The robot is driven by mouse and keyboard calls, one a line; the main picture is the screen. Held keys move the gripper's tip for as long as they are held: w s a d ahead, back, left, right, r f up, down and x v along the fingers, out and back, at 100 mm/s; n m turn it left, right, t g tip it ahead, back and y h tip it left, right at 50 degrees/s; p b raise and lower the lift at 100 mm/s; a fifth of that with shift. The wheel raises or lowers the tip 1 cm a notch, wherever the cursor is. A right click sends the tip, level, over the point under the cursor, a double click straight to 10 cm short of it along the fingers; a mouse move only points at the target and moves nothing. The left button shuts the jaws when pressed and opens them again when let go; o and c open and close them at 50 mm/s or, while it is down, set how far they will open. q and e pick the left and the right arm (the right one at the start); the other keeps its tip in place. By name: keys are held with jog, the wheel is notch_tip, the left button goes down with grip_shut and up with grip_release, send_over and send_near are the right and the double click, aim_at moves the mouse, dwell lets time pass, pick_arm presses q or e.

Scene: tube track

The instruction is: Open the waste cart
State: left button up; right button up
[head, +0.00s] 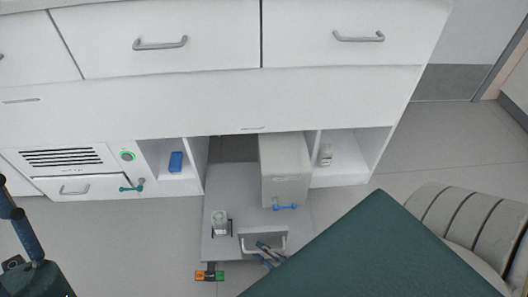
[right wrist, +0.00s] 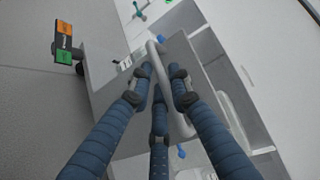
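The waste cart (head: 222,180) is a low grey platform standing partly out of the bay under the white counter. It carries a tall grey bin (head: 285,165) with a blue catch and a small clear container (head: 221,221). Its front has a pale loop handle (head: 277,240), also large in the right wrist view (right wrist: 184,122). My right gripper (head: 265,247) is at this handle; in the right wrist view its blue fingers (right wrist: 159,70) are closed around the bar. My left gripper (head: 18,222) shows only in part at the left edge, away from the cart; its opening is unclear.
An orange-and-green tag (head: 209,276) sticks out at the cart's front left corner. Side shelves hold a blue box (head: 176,162) and a small bottle (head: 326,155). A vented unit (head: 68,159) is at left. A ribbed pale object (head: 470,225) stands at right. The floor left of the cart is clear.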

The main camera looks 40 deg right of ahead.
jog(key=shift+s, duration=0.1)
jog(key=v, duration=1.2)
jog(key=shift+r, duration=0.1)
dwell(0.3)
